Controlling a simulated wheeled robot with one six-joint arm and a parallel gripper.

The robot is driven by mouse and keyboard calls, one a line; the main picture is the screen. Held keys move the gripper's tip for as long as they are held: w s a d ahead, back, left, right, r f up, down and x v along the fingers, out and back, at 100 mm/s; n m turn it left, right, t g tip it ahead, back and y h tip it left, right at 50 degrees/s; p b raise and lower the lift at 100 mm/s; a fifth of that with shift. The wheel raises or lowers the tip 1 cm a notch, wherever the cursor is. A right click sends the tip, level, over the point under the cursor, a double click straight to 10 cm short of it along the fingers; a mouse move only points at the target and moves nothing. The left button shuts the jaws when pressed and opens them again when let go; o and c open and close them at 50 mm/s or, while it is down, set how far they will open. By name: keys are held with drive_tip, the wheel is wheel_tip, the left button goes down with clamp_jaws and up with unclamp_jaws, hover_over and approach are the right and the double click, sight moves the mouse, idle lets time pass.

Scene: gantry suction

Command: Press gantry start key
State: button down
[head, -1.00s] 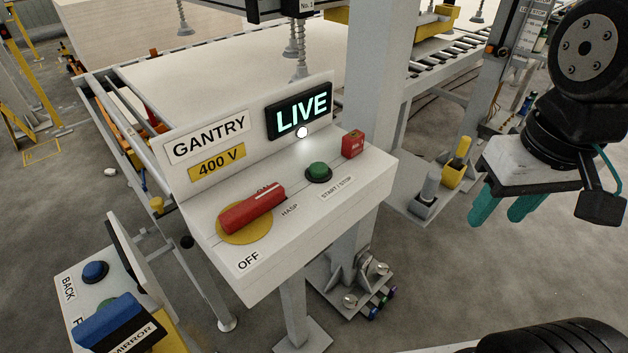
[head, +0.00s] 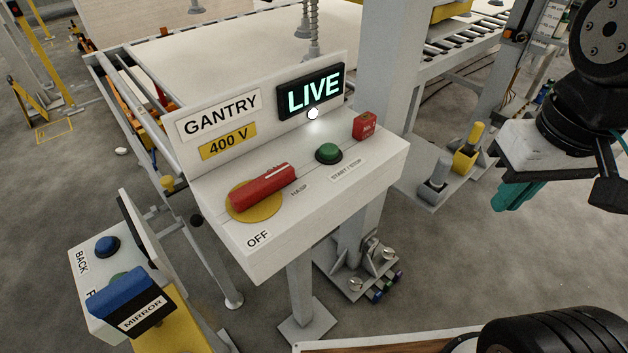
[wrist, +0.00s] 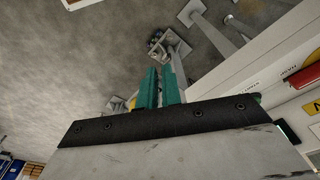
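The gantry start key is a green round button (head: 328,152) marked START / STOP on the sloping top of the white gantry console (head: 300,215). A lit LIVE sign (head: 311,92) stands behind it. My gripper (head: 514,197), with teal fingers, hangs to the right of the console, clear of the button. In the wrist view its fingers (wrist: 159,88) lie close together with nothing held between them. The console edge (wrist: 235,82) shows at the right there, and the button cannot be clearly made out.
A red rotary handle (head: 262,186) on a yellow disc sits left of the button, and a small red block (head: 366,125) sits right of it. A grey post (head: 388,80) rises behind the console.

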drive_tip(key=w+a+r+n+g, duration=0.2)
drive_tip(key=w+a+r+n, duration=0.15)
drive_tip(key=w+a, duration=0.65)
wheel_tip(320, 180, up, 6)
drive_tip(key=n+h, duration=0.1)
drive_tip(key=n, duration=0.3)
hover_over(328, 148)
drive_tip(key=a, duration=0.2)
drive_tip(key=shift+w+d+f+t, duration=0.15)
drive_tip(key=shift+d+f+t, duration=0.05)
drive_tip(key=shift+d+t, duration=0.1)
drive_tip(key=f, duration=0.9)
drive_tip(key=d+f, duration=0.1)
drive_tip(key=f, duration=0.4)
drive_tip(key=shift+d, duration=0.1)
